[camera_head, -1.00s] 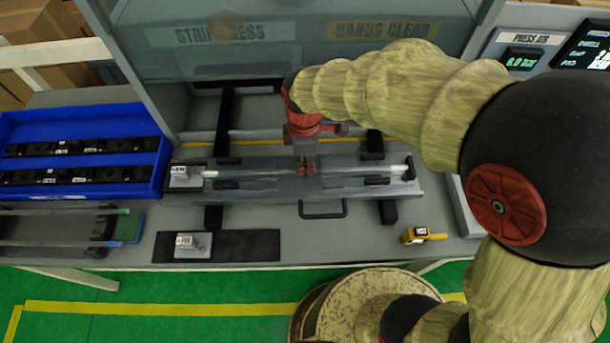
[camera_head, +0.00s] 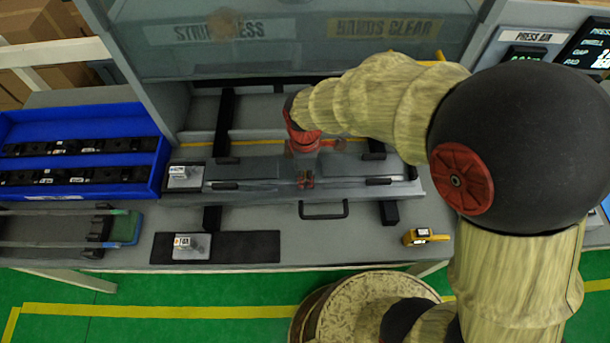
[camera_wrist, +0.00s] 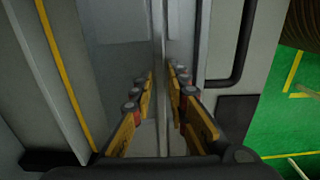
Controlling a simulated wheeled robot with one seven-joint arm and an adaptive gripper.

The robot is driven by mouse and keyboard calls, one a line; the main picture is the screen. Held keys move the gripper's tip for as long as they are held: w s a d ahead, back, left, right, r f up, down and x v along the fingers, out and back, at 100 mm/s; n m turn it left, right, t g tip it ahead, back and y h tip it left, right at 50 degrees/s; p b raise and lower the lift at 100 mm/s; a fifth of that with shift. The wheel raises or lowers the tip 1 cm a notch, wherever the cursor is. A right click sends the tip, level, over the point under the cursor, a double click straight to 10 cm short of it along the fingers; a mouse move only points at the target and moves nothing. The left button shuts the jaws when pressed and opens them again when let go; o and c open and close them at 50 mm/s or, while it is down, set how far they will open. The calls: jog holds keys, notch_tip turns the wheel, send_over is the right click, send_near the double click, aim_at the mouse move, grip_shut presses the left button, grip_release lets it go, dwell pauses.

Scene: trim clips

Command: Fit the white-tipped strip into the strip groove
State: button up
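The long fixture with the strip groove (camera_head: 345,187) lies across the bench under the press hood. My gripper (camera_head: 306,181) points down at its middle. In the wrist view my gripper (camera_wrist: 165,76) has its fingers apart, one on each side of a thin pale line (camera_wrist: 158,40) running along the fixture. This line looks like the strip, but how deep it sits is not clear. The white tips do not show in the head view now.
A labelled grey block (camera_head: 184,176) is at the fixture's left end; another (camera_head: 190,246) stands on a black mat (camera_head: 250,247). A blue bin (camera_head: 80,192) and a rack with green-tipped strips (camera_head: 125,228) are left. A yellow device (camera_head: 425,237) lies right. A black handle (camera_head: 323,214) is in front.

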jog(key=shift+o, duration=1.2)
notch_tip(320, 180, up, 12)
jog(key=p, duration=0.3)
jog(key=s+d+r+m+t, duration=0.2)
jog(key=s+d+r+m, duration=0.4)
jog(key=d+m, duration=0.3)
jog(key=s+d+r+m+t, duration=0.3)
jog(key=s+d+r+m, duration=0.3)
jog(key=d, duration=0.5)
jog(key=r+m, duration=0.2)
jog(key=m, duration=0.1)
jog(key=shift+m+t, duration=0.3)
jog(key=shift+w+f, duration=0.1)
jog(key=shift+f+b, duration=0.9)
jog(key=shift+b, duration=0.3)
